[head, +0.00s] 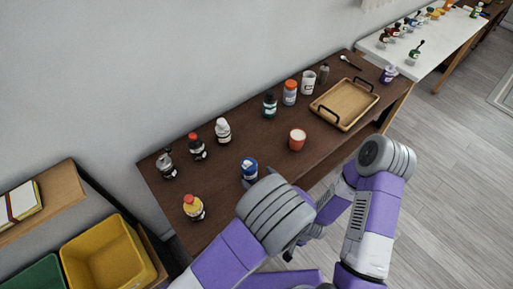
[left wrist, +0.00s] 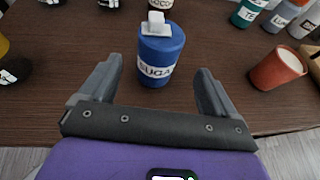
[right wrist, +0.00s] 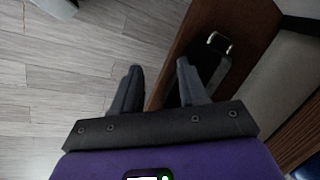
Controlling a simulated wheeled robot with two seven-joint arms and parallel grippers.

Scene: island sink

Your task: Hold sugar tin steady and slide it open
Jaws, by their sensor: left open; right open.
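The sugar tin is a blue cylinder (head: 249,167) with a white label, standing upright near the front edge of the brown table. In the left wrist view the sugar tin (left wrist: 160,58) shows part of the word on its label and a white knob on top. My left gripper (left wrist: 153,85) is open, with the tin just beyond and between its fingertips, apparently not touched. My right gripper (right wrist: 157,75) is open and empty, over the floor beside a wooden edge.
A red cup (head: 297,140) stands right of the tin, a yellow bottle with a red cap (head: 193,207) left of it. Several jars line the back. A wooden tray (head: 322,108) lies at the right. A yellow bin (head: 128,270) is at lower left.

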